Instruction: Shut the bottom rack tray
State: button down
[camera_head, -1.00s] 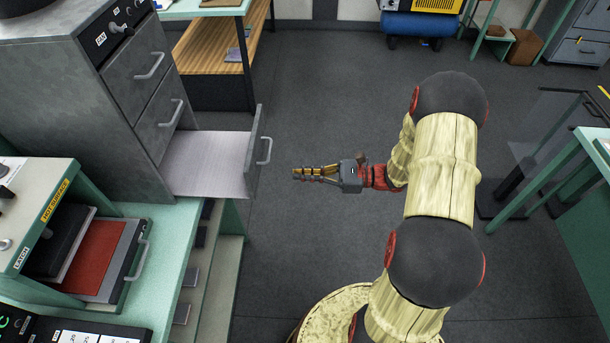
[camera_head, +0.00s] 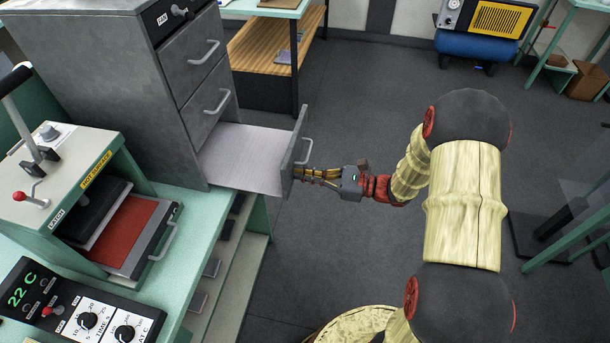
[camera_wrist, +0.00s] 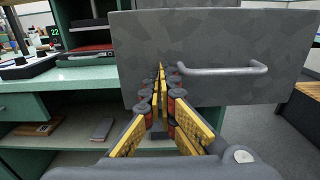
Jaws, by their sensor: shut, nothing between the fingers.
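The bottom rack tray (camera_head: 247,158) is pulled out of the grey cabinet (camera_head: 105,75), with its pale, empty floor showing. Its grey front panel (camera_head: 294,150) stands at the outer end with a bar handle (camera_head: 306,150). In the wrist view the front panel (camera_wrist: 215,45) fills the upper middle, and the handle (camera_wrist: 222,70) is just right of the shut fingertips (camera_wrist: 160,68). I cannot tell whether the tips touch the panel.
Two shut drawers with handles are above the tray. A heat press (camera_head: 125,225) and a control box (camera_head: 75,310) stand on the green bench (camera_head: 205,225) at left. The dark floor right of the tray is clear around my arm.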

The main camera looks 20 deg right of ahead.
jog(key=p+x, duration=0.2)
jog(key=x, duration=2.1)
jog(key=shift+w+a, duration=0.1)
jog(key=shift+a, duration=0.15)
jog(key=shift+w+a, duration=0.3)
jog(key=shift+a, duration=0.15)
jog(key=shift+r, duration=0.1)
